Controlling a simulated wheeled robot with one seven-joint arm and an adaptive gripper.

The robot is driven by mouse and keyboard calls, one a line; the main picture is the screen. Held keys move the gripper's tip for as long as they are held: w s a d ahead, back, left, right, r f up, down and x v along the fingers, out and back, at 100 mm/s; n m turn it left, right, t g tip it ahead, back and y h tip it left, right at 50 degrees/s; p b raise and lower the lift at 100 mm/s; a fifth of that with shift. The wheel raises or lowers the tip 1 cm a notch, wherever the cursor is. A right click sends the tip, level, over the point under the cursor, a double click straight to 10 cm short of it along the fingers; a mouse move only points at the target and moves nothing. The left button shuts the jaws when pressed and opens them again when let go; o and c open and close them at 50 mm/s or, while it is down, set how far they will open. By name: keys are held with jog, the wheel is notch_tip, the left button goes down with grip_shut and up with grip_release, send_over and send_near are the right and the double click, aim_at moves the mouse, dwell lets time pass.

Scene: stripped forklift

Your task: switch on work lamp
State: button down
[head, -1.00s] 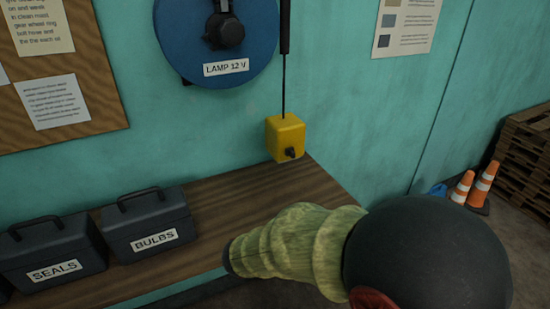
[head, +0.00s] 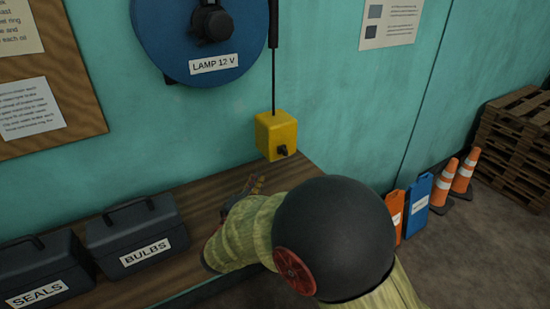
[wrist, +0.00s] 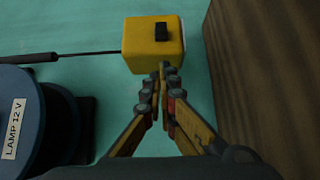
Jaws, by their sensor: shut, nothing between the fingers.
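A yellow switch box (head: 277,135) hangs on a black cord in front of the teal wall, just above the bench's back right part. A small black switch (head: 282,151) sticks out of its front; the switch also shows in the wrist view (wrist: 161,32). My gripper (wrist: 164,66) is shut and empty, its fingertips close to the box's edge in the wrist view, to one side of the switch. I cannot tell if they touch. In the head view my gripper (head: 257,184) shows partly behind my arm, below and left of the box. A blue reel (head: 205,40) is labelled "LAMP 12 V".
The wooden bench (head: 213,196) runs below, with black cases marked BULBS (head: 135,240) and SEALS (head: 40,272). Orange cones (head: 463,175), a blue board (head: 416,207) and stacked pallets (head: 515,140) stand at right.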

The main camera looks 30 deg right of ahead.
aim_at(279, 151)
jog(key=shift+w+d, duration=0.1)
jog(key=b+x, duration=0.2)
jog(key=x, duration=0.7)
jog(key=shift+w+d+f, duration=0.1)
jog(key=shift+w+d, duration=0.15)
jog(key=shift+d, duration=0.1)
jog(key=shift+d+b, duration=0.5)
jog(key=shift+d, duration=1.45)
